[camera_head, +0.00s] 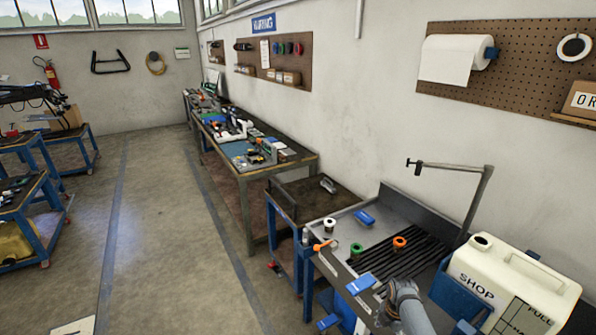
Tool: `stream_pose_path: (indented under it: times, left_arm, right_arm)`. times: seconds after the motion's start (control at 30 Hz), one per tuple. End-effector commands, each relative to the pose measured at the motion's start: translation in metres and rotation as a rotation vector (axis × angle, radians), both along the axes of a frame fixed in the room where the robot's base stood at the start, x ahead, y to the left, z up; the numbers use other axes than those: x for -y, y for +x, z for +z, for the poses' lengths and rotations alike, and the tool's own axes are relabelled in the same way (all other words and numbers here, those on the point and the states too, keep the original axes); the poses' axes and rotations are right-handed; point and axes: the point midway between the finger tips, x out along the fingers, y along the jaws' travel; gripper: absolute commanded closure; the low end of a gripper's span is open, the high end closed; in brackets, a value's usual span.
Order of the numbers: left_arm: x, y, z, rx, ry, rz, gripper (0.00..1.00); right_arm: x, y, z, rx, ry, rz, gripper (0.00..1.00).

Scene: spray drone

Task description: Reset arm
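A grey link of one of my arms (408,308) rises from the bottom edge, right of centre, over the near end of a sink-like workbench. I cannot tell which arm it is. No gripper fingers can be made out, and no second arm shows.
The metal bench holds spools, an orange one (399,242) among them, and a blue block (361,284). A white jug marked SHOP (512,285) and a bent metal pipe (473,203) stand at its right. A cluttered worktable (246,172) lies farther back. The floor aisle (150,225) is clear.

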Motion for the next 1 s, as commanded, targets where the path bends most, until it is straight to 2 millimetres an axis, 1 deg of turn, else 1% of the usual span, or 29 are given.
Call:
stream_pose_path:
  times: [0.03,0.07,0.17,0.23,0.27,0.3,0.37,0.4,0.47,0.5,0.57,0.6,0.67,0.7,0.77,0.8,0.9,1.0]
  left_arm:
    - [0.000,0.004,-0.006,0.005,0.000,0.000,0.60]
    - [0.000,0.007,-0.008,0.009,0.000,0.000,0.60]
    - [0.001,0.022,-0.014,0.032,-0.002,0.000,0.60]
    - [0.002,0.032,-0.019,0.048,-0.002,-0.001,0.60]
    - [0.002,0.035,-0.022,0.052,-0.003,-0.001,0.60]
    - [0.002,0.036,-0.026,0.053,-0.003,-0.001,0.60]
    - [0.002,0.035,-0.033,0.051,-0.002,-0.001,0.60]
    - [0.002,0.032,-0.039,0.046,-0.002,0.000,0.60]
    - [0.001,0.024,-0.049,0.035,-0.002,-0.001,0.60]
    - [0.001,0.018,-0.058,0.027,-0.001,-0.001,0.60]
    - [0.000,0.010,-0.070,0.015,0.001,-0.001,0.60]
    - [0.000,0.007,-0.078,0.009,0.001,-0.001,0.60]
    - [0.000,0.005,-0.090,0.006,0.001,0.000,0.60]
    - [0.000,0.006,-0.096,0.007,0.001,0.000,0.60]
    - [0.000,0.008,-0.105,0.010,0.001,-0.001,0.60]
    - [0.000,0.010,-0.110,0.012,0.001,-0.001,0.60]
    - [0.000,0.015,-0.117,0.020,0.000,0.000,0.60]
    - [0.000,0.019,-0.120,0.026,0.000,-0.001,0.60]
  right_arm:
    - [0.000,-0.008,-0.018,-0.003,-0.002,-0.040,0.27]
    - [0.000,-0.012,-0.026,-0.001,-0.003,-0.068,0.27]
    - [0.001,-0.030,-0.060,0.005,-0.008,-0.176,0.27]
    - [0.002,-0.046,-0.086,0.011,-0.012,-0.266,0.27]
    - [0.002,-0.053,-0.098,0.012,-0.014,-0.306,0.27]
    - [0.003,-0.064,-0.115,0.017,-0.016,-0.365,0.27]
    - [0.003,-0.084,-0.144,0.023,-0.019,-0.463,0.27]
    - [0.004,-0.101,-0.165,0.029,-0.022,-0.539,0.27]
    - [0.005,-0.130,-0.200,0.040,-0.024,-0.670,0.27]
    - [0.005,-0.155,-0.227,0.047,-0.025,-0.771,0.27]
    - [0.005,-0.196,-0.266,0.063,-0.023,-0.940,0.27]
    - [0.006,-0.227,-0.291,0.073,-0.021,-1.055,0.27]
    - [0.005,-0.271,-0.322,0.093,-0.011,-1.227,0.27]
    - [0.005,-0.301,-0.340,0.102,-0.003,-1.336,0.27]
    - [0.004,-0.342,-0.361,0.116,0.012,-1.489,0.27]
    - [0.003,-0.366,-0.372,0.125,0.022,-1.579,0.27]
    - [0.001,-0.413,-0.388,0.137,0.046,-1.753,0.27]
    - [0.000,-0.438,-0.393,0.146,0.065,-1.853,0.27]
